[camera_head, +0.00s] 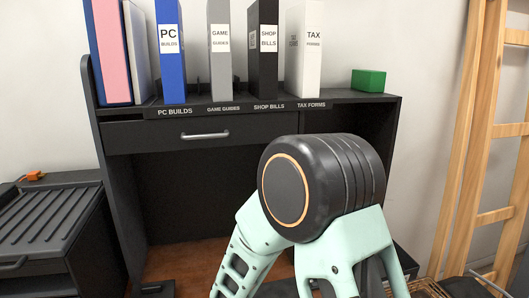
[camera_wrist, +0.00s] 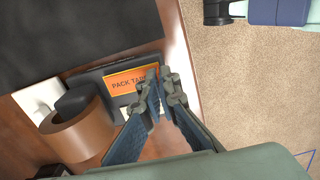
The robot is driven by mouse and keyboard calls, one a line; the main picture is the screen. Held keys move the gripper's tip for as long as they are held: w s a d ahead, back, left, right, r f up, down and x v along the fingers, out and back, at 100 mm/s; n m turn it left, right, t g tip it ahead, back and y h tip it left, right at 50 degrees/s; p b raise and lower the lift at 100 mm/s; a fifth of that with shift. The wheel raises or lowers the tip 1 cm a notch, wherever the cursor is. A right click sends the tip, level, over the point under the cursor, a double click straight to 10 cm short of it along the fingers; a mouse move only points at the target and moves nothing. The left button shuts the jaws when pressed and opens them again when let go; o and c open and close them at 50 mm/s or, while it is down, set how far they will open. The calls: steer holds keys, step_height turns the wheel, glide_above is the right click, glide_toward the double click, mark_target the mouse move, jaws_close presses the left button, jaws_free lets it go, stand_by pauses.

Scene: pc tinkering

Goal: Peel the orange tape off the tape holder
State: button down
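In the wrist view, the tape holder shows as a dark body with an orange label (camera_wrist: 130,81) reading "PACK TA…", the rest covered by a fingertip. A wide brown-orange tape roll (camera_wrist: 78,135) is at its lower left. The tape's loose end cannot be made out. My gripper (camera_wrist: 162,90) is over the label's right end. Its fingertips are close together with a narrow gap between them, and nothing is seen held. Whether they touch the holder cannot be told. In the head view, my arm hides part of the desk, and the fingertips are not visible.
The brown desk top (camera_head: 190,262) lies under a black shelf (camera_head: 345,98) with labelled binders and a green block (camera_head: 368,80). A ridged dark cabinet (camera_head: 45,220) stands left, a wooden ladder (camera_head: 462,150) right. Carpeted floor (camera_wrist: 250,90) lies beyond the desk edge.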

steer(key=shift+s+r+p, duration=0.2)
steer(key=shift+r+p, duration=0.25)
steer(key=shift+r, duration=0.15)
steer(key=shift+s+r+p, duration=0.15)
steer(key=shift+r+p, duration=0.25)
steer(key=shift+r, duration=0.2)
stand_by(0.4)
steer(key=shift+r+p, duration=2.15)
steer(key=shift+r, duration=0.35)
